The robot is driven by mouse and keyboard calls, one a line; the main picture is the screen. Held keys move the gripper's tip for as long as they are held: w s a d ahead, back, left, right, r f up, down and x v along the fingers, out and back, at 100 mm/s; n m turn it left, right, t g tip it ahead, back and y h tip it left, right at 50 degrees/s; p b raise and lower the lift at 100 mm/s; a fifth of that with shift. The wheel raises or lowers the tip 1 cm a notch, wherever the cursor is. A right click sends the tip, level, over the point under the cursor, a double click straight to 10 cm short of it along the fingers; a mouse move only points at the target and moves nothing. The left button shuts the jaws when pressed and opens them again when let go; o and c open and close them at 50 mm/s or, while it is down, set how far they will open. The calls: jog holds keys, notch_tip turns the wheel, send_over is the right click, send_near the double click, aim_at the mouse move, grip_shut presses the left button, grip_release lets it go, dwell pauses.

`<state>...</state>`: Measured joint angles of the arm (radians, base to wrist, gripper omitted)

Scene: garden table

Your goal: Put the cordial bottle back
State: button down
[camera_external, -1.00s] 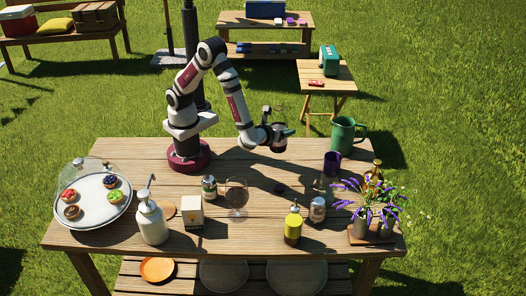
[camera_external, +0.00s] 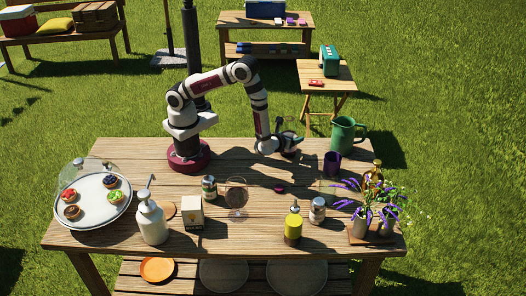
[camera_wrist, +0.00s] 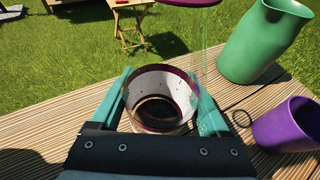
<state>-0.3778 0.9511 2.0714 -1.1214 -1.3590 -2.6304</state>
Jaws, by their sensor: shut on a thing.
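My gripper (camera_external: 287,143) is shut on a round glass-walled thing, low over the back of the garden table (camera_external: 130,160). In the wrist view the held thing (camera_wrist: 160,100) sits between the teal fingers. It has a dark red rim, pale sides and a dark middle; it may be the cordial bottle, but I cannot tell for sure.
A purple mug (camera_external: 332,163) and a green jug (camera_external: 344,135) stand right of my gripper. A wine glass (camera_external: 237,194), a shaker (camera_external: 209,187), a yellow bottle (camera_external: 293,226) and a flower vase (camera_external: 362,220) stand nearer the front. A small dark red thing (camera_external: 280,188) lies mid-table.

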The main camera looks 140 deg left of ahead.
jog(key=shift+f, duration=0.1)
grip_release()
